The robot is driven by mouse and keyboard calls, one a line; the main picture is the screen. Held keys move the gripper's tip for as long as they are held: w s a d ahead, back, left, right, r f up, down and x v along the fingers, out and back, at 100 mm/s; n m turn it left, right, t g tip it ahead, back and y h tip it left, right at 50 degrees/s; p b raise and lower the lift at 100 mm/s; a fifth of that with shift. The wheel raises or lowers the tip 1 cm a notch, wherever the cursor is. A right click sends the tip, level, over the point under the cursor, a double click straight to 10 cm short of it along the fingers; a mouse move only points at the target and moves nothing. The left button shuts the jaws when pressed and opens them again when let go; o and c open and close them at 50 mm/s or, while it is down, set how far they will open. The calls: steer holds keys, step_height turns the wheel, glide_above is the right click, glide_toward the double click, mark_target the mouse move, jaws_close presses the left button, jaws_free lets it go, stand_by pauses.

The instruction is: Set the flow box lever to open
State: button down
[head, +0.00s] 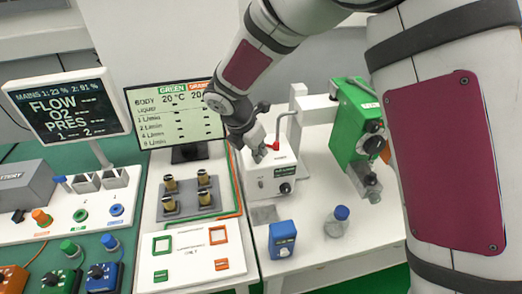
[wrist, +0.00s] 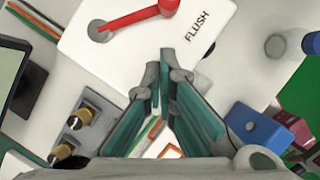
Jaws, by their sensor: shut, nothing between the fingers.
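The flow box (head: 262,186) is a white box near the middle of the bench, with a dark knob and a green label on its front. In the wrist view its white top (wrist: 115,62) bears the word FLUSH. A red lever (wrist: 132,19) lies across that top, from a round grey pivot toward the word; a little of the red lever (head: 273,146) shows in the head view. My gripper (head: 259,156) is just above the box top. In the wrist view its fingertips (wrist: 165,75) are together and empty, apart from the lever in the picture. Contact cannot be told.
A green device (head: 356,125) stands at the right. A blue box (head: 282,240) and a blue-capped bottle (head: 337,222) stand in front. A monitor (head: 178,112) is at the left.

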steer(key=shift+s+a+r, duration=0.25)
steer(key=shift+s+a, duration=0.2)
steer(key=shift+s, duration=0.2)
steer(key=shift+s+a+r, duration=0.25)
steer(key=shift+s+a, duration=0.2)
steer(key=shift+s, duration=0.15)
steer(key=b+v, duration=0.1)
steer(key=v, duration=0.8)
steer(key=s+d+r+m, duration=0.2)
steer(key=d+r+m, duration=0.3)
steer(key=d, duration=0.3)
steer(key=s+d+r+m+t+y, duration=0.1)
steer(key=s+d+r+m, duration=0.2)
steer(key=s+d+m, duration=0.6)
steer(key=s+d+r+m+t+y, duration=0.1)
steer(key=s+d+r+m, duration=0.3)
steer(key=s+d+m, duration=0.5)
steer(key=s+m, duration=0.1)
steer(key=m, duration=0.4)
steer(key=shift+d+y, duration=0.15)
steer(key=shift+y, duration=0.25)
steer(key=shift+s+r, duration=0.1)
steer(key=shift+s, duration=0.05)
